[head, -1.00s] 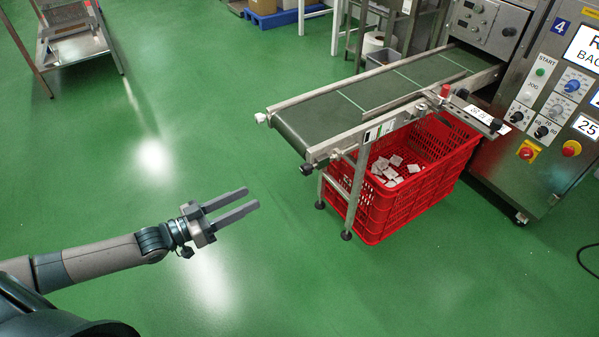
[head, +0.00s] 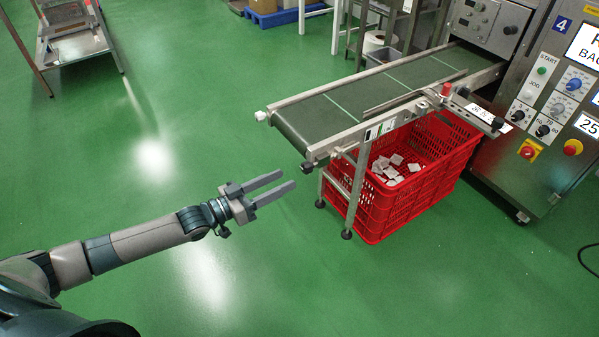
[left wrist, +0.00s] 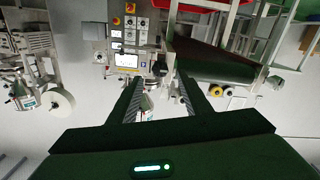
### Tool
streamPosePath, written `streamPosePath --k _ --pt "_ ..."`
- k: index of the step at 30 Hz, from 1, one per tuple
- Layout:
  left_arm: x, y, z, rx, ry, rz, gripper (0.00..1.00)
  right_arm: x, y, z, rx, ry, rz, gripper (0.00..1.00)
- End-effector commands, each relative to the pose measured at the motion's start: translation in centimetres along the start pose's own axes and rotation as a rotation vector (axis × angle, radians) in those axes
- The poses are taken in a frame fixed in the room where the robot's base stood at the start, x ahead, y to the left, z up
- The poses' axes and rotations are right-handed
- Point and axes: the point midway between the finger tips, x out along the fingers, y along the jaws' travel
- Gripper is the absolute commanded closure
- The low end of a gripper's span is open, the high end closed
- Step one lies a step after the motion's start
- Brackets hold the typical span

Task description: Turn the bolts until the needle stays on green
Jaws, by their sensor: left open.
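The conveyor (head: 325,112) has a dark green belt with pale cross lines. A black knob-like bolt end (head: 307,167) sits at its near corner and a white one (head: 260,116) at its far corner. A small plate with a green mark (head: 373,132) is on the near side rail; its needle is too small to make out. My left gripper (head: 286,182) is open and empty, left of the black bolt end and apart from it. Its open fingers also show in the left wrist view (left wrist: 161,92), with the conveyor (left wrist: 212,65) beyond. My right gripper is in neither view.
A red crate (head: 375,213) holding several teabags stands under the conveyor. A control cabinet (head: 550,185) with knobs stands at the right. A metal cart (head: 75,48) is at the back left. Green floor is clear at the left and front.

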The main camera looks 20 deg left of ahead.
Motion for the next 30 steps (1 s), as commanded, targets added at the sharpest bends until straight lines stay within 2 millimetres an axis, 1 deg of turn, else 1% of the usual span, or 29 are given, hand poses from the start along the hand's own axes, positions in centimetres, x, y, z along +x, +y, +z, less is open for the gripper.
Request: streamPosePath --k 1,6,12,18,26,27,29,30 --pt "1.1 0.0 -0.1 0.0 0.004 0.001 0.56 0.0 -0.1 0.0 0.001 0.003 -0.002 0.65" --pt "3.9 0.0 -0.1 0.001 0.002 0.001 0.56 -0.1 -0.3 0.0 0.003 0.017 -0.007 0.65" --pt "6.1 0.0 -0.1 0.001 0.002 0.0 0.56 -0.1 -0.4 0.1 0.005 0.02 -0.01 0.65" --pt "6.9 0.0 0.0 0.0 -0.001 0.0 0.56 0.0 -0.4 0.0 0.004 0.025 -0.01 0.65" --pt "6.9 0.0 0.0 0.0 -0.001 0.0 0.56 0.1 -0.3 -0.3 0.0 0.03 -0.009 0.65" --pt "6.9 0.0 0.0 0.0 -0.001 0.0 0.65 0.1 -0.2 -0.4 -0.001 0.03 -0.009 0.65" --pt "6.9 0.0 0.0 0.001 0.0 0.0 0.8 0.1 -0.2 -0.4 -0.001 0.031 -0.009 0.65" --pt "6.9 0.0 0.0 0.001 0.0 0.0 0.89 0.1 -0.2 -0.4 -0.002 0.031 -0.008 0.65"
